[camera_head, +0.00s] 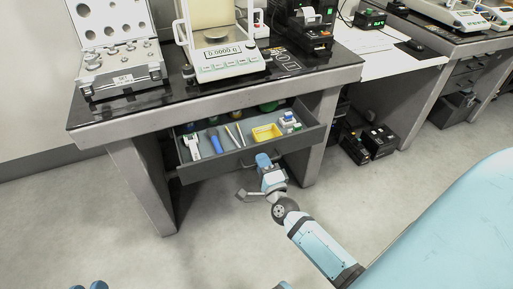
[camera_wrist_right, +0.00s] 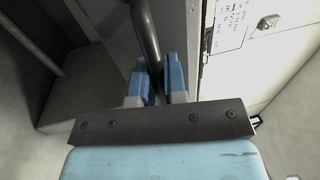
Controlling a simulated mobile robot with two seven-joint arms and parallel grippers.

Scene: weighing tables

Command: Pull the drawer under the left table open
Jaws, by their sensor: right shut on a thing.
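The drawer (camera_head: 215,164) under the left table (camera_head: 215,96) stands out from the frame, and its inside shows. My right gripper (camera_head: 263,160) is at the drawer's front, a little right of its middle. In the right wrist view, the dark bar handle (camera_wrist_right: 146,30) runs between the two blue fingers (camera_wrist_right: 159,80), which are shut on it. The fingers hide part of the handle. Two blue fingertips of my left gripper (camera_head: 88,286) show at the bottom left edge, apart and with nothing between them, far from the drawer.
The drawer holds a blue tool (camera_head: 215,141), a yellow tray (camera_head: 267,133) and other small things. A balance (camera_head: 222,61) and a weight case (camera_head: 121,72) stand on the table. Table legs (camera_head: 143,187) flank the drawer. The floor in front is clear.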

